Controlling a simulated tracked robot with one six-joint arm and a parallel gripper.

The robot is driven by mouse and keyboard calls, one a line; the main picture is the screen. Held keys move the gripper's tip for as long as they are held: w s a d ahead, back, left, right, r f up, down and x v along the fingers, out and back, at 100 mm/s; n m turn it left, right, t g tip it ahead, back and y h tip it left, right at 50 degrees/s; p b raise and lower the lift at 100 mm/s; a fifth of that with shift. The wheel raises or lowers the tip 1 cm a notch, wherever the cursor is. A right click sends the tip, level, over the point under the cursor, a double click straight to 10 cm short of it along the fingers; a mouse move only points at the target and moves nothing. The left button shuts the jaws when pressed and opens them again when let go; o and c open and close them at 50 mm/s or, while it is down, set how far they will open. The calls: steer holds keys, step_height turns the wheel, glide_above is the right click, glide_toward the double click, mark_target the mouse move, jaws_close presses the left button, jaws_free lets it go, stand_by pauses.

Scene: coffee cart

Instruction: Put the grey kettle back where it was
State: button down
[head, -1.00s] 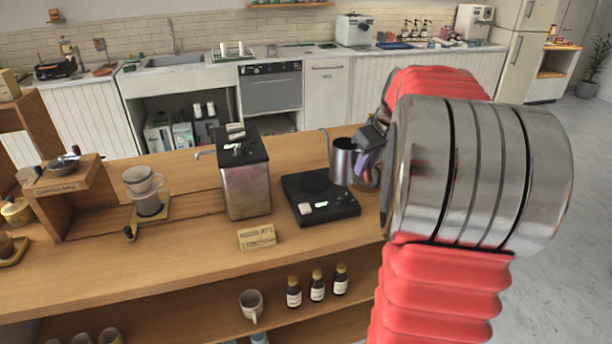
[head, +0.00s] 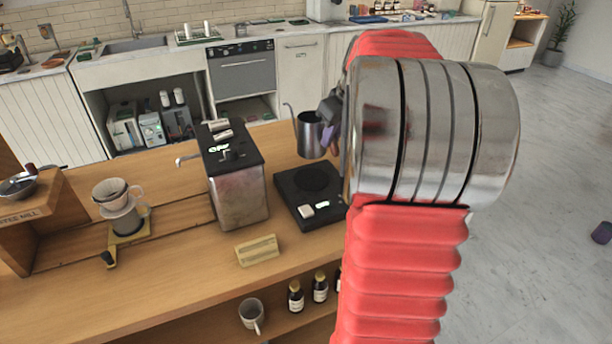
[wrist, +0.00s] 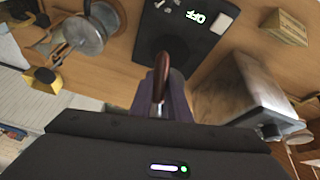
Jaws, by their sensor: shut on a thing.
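The grey kettle (head: 311,137) is in the head view, roughly upright, its thin spout to the left. It shows just behind the black hotplate (head: 285,187), and appears held above the counter. My gripper (head: 330,118) is at the kettle's right side, partly hidden by my arm. In the wrist view my gripper (wrist: 160,103) has its purple fingers closed around the kettle's brown handle (wrist: 160,72). The kettle's body is mostly hidden there. The hotplate (wrist: 175,42) lies beyond the handle, its display reading OFF.
A metal box machine (head: 238,190) stands left of the hotplate, close to my gripper in the wrist view. A small sign (head: 257,250) is in front. A round pot (wrist: 88,30) is on the other side. A dripper (head: 120,205) stands farther left. A dark object (head: 602,232) lies on the floor.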

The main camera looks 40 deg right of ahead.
step_height(320, 180, down, 6)
stand_by(0.7)
steer(key=shift+f, duration=0.15)
steer(key=shift+f, duration=1.8)
steer(key=c, duration=1.7)
jaws_free()
steer(key=shift+o, duration=0.2)
steer(key=shift+s+r, duration=0.1)
steer(key=v, duration=1.1)
steer(key=shift+s+r, duration=0.2)
steer(key=shift+r, duration=0.1)
